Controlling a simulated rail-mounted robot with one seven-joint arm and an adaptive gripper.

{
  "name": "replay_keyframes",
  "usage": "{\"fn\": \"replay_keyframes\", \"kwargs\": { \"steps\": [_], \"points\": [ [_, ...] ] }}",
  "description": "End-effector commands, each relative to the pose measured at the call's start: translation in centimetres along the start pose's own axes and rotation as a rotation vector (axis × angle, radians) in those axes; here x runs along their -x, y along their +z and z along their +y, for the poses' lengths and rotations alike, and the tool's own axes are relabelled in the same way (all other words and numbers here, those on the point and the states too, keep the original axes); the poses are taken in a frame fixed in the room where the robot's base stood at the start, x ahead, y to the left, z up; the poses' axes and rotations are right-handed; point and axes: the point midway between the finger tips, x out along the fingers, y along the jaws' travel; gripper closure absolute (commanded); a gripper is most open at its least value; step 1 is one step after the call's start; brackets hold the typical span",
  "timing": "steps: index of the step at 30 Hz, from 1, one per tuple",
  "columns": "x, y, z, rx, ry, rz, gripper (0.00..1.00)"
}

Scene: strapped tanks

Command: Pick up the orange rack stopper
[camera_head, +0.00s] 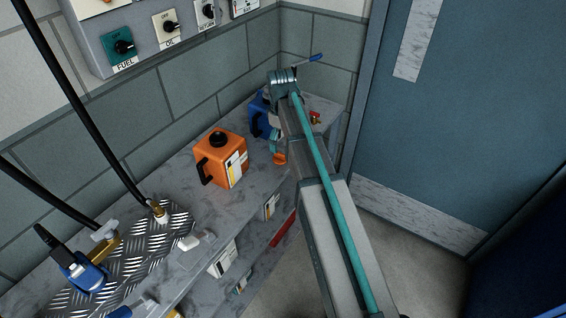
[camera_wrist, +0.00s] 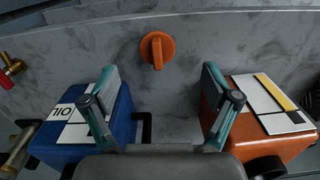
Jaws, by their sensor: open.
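The orange rack stopper (camera_wrist: 157,50) is a round orange disc with a raised grip bar, on the grey marbled surface in the upper middle of the wrist view. In the head view a small orange piece (camera_head: 279,158), which looks like the stopper, shows beside my arm. My gripper (camera_wrist: 159,70) is open and empty, its two teal fingers apart. In the wrist view the stopper lies beyond the fingertips, centred between them, not touched. In the head view my arm hides most of the gripper.
A blue OIL tank (camera_wrist: 95,125) stands by my left finger and an orange tank (camera_wrist: 268,112) by my right finger in the wrist view. A brass valve with a red handle (camera_wrist: 10,68) is at the left. Wall and door (camera_head: 440,130) bound the shelf (camera_head: 180,200).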

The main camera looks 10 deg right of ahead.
Motion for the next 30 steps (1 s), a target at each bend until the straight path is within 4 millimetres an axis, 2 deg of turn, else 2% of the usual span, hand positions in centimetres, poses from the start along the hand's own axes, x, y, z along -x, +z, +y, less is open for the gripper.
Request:
{"fn": "replay_keyframes", "kwargs": {
  "steps": [3, 7, 18, 26, 30],
  "points": [
    [1.4, -1.1, 0.1, 0.035, 0.01, 0.023, 0.13],
    [1.4, -1.3, 0.1, 0.048, 0.011, 0.029, 0.13],
    [-3.2, -1.4, 0.1, 0.044, 0.01, 0.027, 0.13],
    [-4.5, -1.4, 0.1, 0.044, 0.01, 0.027, 0.13],
    [-5.9, -1.5, 0.1, 0.044, 0.009, 0.026, 0.13]
  ]
}}
